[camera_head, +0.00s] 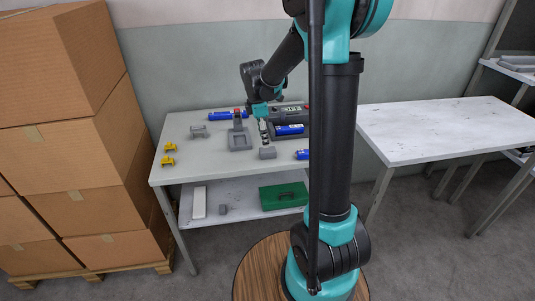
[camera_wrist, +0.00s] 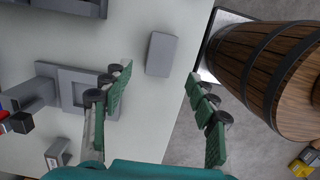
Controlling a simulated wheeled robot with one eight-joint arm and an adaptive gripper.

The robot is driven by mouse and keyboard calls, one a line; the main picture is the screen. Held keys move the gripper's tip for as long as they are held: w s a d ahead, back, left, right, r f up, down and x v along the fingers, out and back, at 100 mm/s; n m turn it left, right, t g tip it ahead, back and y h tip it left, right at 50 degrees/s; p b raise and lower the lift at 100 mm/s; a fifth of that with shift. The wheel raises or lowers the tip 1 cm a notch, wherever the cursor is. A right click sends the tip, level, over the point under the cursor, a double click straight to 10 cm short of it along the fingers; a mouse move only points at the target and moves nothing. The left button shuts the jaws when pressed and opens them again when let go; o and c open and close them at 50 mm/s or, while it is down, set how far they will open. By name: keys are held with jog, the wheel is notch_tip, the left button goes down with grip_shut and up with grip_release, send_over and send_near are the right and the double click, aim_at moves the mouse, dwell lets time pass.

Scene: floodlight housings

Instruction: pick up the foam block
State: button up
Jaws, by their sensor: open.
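A plain grey block (camera_head: 267,153), which looks like the foam block, lies near the front edge of the table in the head view. In the wrist view the same block (camera_wrist: 161,54) lies flat on the pale tabletop, slightly tilted in the picture. My gripper (camera_head: 263,133) is over the table just behind the block in the head view. In the wrist view my gripper (camera_wrist: 158,80) is open, with green-padded fingers apart and nothing between them. The block shows just beyond the fingertips, between their lines. The height of the fingers above it is hard to tell.
A grey fixture (camera_head: 239,139) stands left of the block. A wooden barrel (camera_wrist: 250,62) stands beyond the table edge. Yellow parts (camera_head: 168,160) lie left.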

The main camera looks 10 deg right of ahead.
aim_at(267, 149)
jog(key=shift+d+f, duration=0.25)
jog(key=shift+f, duration=0.85)
jog(key=shift+d+f, duration=0.2)
jog(key=shift+f, duration=0.95)
jog(key=shift+d+f, duration=0.25)
jog(key=shift+f, duration=0.85)
jog(key=shift+c, duration=0.2)
jog(key=c, duration=0.9)
